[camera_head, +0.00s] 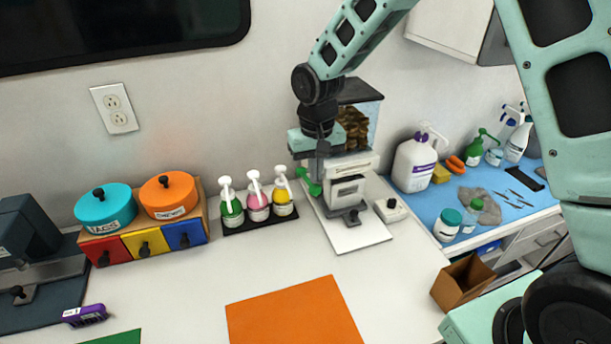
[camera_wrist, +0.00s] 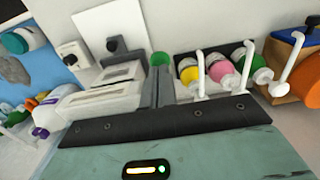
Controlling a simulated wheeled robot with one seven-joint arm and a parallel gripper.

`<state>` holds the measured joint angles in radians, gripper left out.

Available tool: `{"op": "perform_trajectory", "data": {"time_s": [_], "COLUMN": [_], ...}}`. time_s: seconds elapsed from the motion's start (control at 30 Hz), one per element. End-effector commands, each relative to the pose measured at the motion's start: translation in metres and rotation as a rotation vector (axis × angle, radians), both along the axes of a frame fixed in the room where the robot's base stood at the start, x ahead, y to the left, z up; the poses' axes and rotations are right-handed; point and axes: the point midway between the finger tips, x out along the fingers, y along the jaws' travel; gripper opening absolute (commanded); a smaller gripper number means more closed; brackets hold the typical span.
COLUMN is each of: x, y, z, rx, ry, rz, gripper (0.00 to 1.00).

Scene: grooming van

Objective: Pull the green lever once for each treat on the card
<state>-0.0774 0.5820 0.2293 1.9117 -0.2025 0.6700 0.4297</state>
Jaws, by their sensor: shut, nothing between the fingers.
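The treat dispenser (camera_head: 345,190) stands against the wall, with brown treats in its clear hopper (camera_head: 354,128) and a white base plate in front. Its green lever (camera_head: 311,184) sticks out at the left side, round-knobbed. My gripper (camera_head: 319,175) is shut and points down beside the dispenser, its fingertips close to the lever. In the wrist view the green knob (camera_wrist: 160,58) shows just beyond the shut fingertips (camera_wrist: 161,70). I cannot tell whether they touch. An orange sheet (camera_head: 290,315) lies on the counter, with no treat pictures visible; I cannot identify the card.
Three pump bottles (camera_head: 257,202) stand left of the dispenser. Further left is a drawer box (camera_head: 145,245) with teal and orange lidded tubs. A small switch box (camera_head: 391,209) sits right of the dispenser. A brown open bin (camera_head: 462,281) is at the right.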

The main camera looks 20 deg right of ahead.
Motion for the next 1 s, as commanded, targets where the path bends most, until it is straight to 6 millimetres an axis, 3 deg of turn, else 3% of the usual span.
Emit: {"op": "perform_trajectory", "data": {"time_s": [1.0], "x": [0.0], "y": [0.0], "z": [-0.061], "rx": [0.0], "ry": [0.0], "rz": [0.0], "gripper": [0.0]}}
